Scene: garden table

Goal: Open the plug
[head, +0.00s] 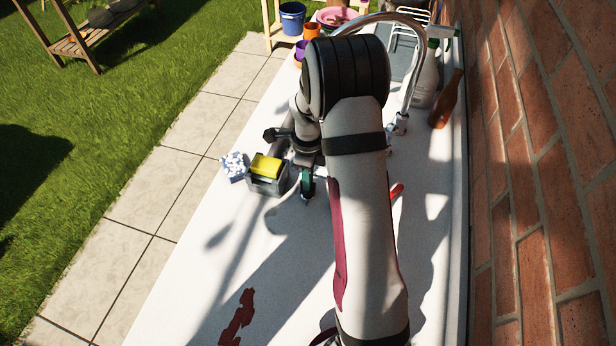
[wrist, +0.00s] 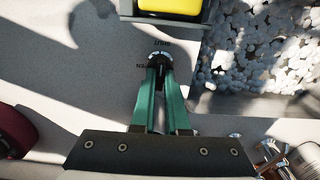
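The plug control is a small round black-and-white knob (wrist: 159,58) on the pale worktop, with the word SHUT above it and partly hidden lettering at its left. My gripper (wrist: 160,72) has two green fingers, one on each side of the knob's dark middle part. They look closed on it, with only a narrow dark gap between the tips. In the head view my gripper (head: 306,190) is low over the worktop, and my arm hides the knob and most of the sink. The plug itself is not visible.
A yellow sponge (head: 265,166) sits in a dark holder (head: 268,185) just left of my gripper, beside a blue-white crumpled ball (head: 235,165). A basin with whitish lumps or foam (wrist: 262,60) lies right of the knob. The tap (head: 401,120) and a brown bottle (head: 446,100) stand near the brick wall.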

